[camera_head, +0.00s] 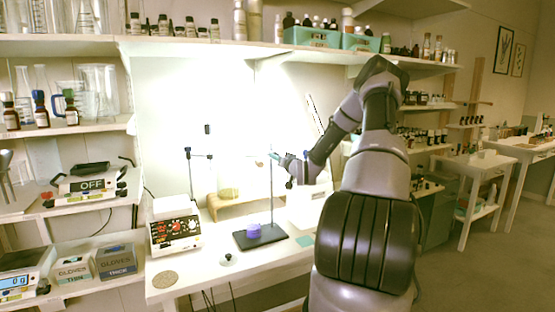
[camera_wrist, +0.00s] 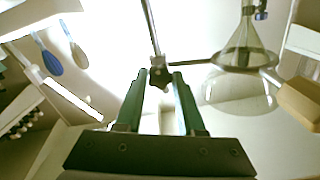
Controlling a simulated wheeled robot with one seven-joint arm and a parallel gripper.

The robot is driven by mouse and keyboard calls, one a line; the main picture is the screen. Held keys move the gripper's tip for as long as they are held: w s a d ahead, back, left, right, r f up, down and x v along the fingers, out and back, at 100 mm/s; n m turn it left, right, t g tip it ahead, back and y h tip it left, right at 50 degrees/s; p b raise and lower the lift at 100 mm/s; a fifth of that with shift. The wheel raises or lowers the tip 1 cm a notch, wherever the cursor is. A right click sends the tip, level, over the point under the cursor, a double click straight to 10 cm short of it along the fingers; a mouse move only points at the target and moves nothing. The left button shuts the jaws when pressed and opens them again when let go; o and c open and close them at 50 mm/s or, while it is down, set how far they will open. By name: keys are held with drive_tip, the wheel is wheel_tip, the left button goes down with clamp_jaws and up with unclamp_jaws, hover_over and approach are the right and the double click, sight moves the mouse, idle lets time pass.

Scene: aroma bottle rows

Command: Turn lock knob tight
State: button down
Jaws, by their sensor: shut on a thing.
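The lock knob (camera_wrist: 160,77) is dark and lobed, and sits on a thin metal rod in the wrist view. My gripper (camera_wrist: 158,79) has green fingers, shut on the knob from both sides at their tips. In the head view, my gripper (camera_head: 276,158) is beside the upright rod (camera_head: 271,195) of a stand with a dark base (camera_head: 275,240). The knob is too small to make out there. In the wrist view, a thin arm runs right from near the knob to a clear conical glass vessel (camera_wrist: 243,42).
A purple object (camera_head: 253,231) rests on the stand base. A white device with red controls (camera_head: 175,233) stands left of it. Another thin stand (camera_head: 190,175) rises behind. A loaded shelf (camera_head: 250,46) runs above. The front of the bench has some clear room.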

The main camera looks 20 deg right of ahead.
idle(0.5)
drive_tip(key=c, duration=0.5)
unclamp_jaws()
drive_tip(key=s, duration=1)
drive_tip(key=shift+s+d, duration=0.2)
drive_tip(key=shift+s, duration=0.2)
drive_tip(key=shift+a, duration=0.1)
